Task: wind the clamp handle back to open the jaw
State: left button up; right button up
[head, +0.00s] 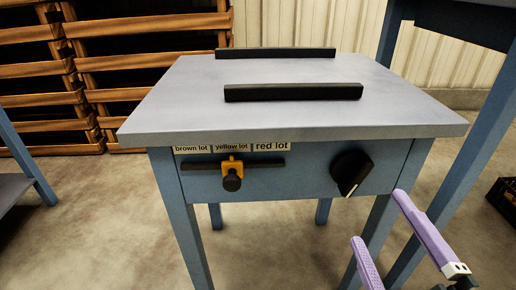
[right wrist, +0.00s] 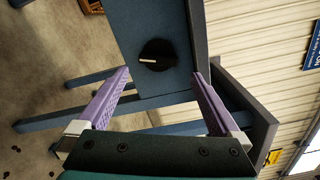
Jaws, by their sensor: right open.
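A grey-topped blue table (head: 190,100) has a black knob (head: 351,172) with a white mark on the right of its front panel. No part is plainly a clamp handle or jaw; I cannot tell whether this knob is the handle. Two black bars (head: 293,92) (head: 276,53) lie apart and roughly parallel on the tabletop. My right gripper (head: 379,218) is open and empty, in front of and below right of the knob. In the right wrist view, the knob (right wrist: 157,55) shows ahead between the open fingers (right wrist: 161,75), apart from them. My left gripper is not in view.
A yellow slider (head: 232,167) with a black knob sits on a dark rail under the labels brown lot, yellow lot and red lot. Wooden crates (head: 100,45) are stacked behind left. A blue frame (head: 462,150) stands close on the right. The floor in front is clear.

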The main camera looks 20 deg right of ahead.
aim_at(358, 182)
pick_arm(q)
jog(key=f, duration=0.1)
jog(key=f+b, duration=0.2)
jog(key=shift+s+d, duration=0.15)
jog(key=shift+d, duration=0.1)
pick_arm(e)
jog(key=x, duration=0.6)
jog(key=d+x, duration=0.1)
jog(key=x, duration=0.2)
jog(key=shift+w+f, duration=0.2)
jog(key=shift+f, duration=0.1)
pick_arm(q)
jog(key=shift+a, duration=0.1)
pick_arm(e)
jog(key=shift+c, duration=0.2)
jog(key=c, duration=1)
jog(key=shift+o, duration=0.2)
